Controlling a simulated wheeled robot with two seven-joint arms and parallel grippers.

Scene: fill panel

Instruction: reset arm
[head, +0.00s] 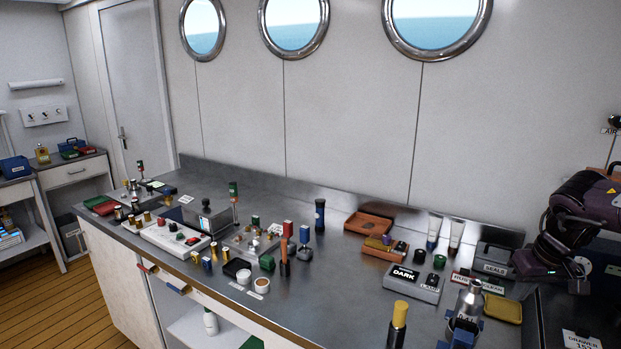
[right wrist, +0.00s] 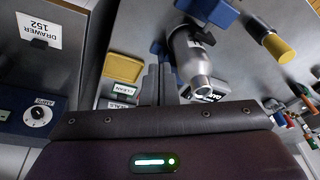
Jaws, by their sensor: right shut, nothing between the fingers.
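My right gripper (head: 518,266) hangs above the right end of the steel counter (head: 330,270), beside the SEALS box. In the right wrist view its grey fingers (right wrist: 158,84) are together with nothing between them. A silver bottle (head: 469,299) with blue clamp-like parts stands at the front right of the counter, apart from the gripper. It also shows in the right wrist view (right wrist: 188,58), right of the fingers. My left gripper is not in view.
A yellow tray (head: 503,309) and the grey SEALS box (head: 492,257) lie close to the right gripper. A DARK-labelled box (head: 412,281) and a gold-capped bottle (head: 397,324) stand farther left. Several small items crowd the counter's left half. Open air lies above the counter.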

